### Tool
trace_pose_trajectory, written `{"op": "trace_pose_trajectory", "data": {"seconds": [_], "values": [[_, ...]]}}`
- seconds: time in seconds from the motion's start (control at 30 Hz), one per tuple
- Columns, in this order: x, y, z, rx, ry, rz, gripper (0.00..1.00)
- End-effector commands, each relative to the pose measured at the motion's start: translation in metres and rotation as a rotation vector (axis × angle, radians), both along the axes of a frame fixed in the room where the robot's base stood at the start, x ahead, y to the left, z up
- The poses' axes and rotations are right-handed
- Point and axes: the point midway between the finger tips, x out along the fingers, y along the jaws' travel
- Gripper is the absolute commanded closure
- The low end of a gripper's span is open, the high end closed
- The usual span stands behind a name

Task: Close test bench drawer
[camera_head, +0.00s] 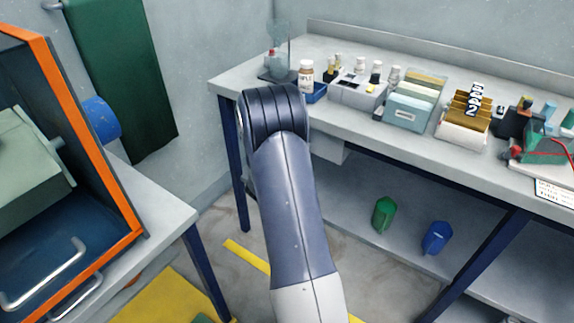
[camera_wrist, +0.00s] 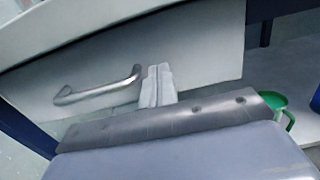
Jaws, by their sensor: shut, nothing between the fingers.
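The test bench drawer has a pale flat front (camera_wrist: 205,50) with a curved metal bar handle (camera_wrist: 95,90), both seen close in the wrist view. In the head view, part of the drawer (camera_head: 330,148) shows under the bench top, behind my arm. I cannot tell how far out it stands. My gripper (camera_wrist: 158,72) is shut and empty. Its fingertips are in front of the drawer front, just right of the handle's right end; whether they touch the front is unclear. My arm hides the gripper in the head view.
The test bench (camera_head: 400,150) carries bottles, trays and boxes along its top. A green container (camera_head: 384,214) and a blue container (camera_head: 436,238) stand on its lower shelf. An orange-framed cabinet (camera_head: 115,245) stands at left on another table. Floor shows between the tables.

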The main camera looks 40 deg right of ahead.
Motion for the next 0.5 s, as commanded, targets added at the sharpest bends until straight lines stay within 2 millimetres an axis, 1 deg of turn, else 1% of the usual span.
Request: {"op": "trace_pose_trajectory", "data": {"seconds": [0.03,0.07,0.1,0.3,0.4,0.5], "values": [[0.003,0.010,-0.002,0.000,0.000,0.005,1.00],[0.004,0.015,-0.002,0.000,0.001,0.004,1.00],[-0.001,0.026,-0.001,0.002,0.004,0.006,1.00],[-0.018,0.071,-0.001,0.002,0.005,0.006,1.00],[-0.025,0.086,-0.001,0.001,0.005,0.004,1.00],[-0.028,0.097,-0.001,0.002,0.003,0.003,1.00]]}}
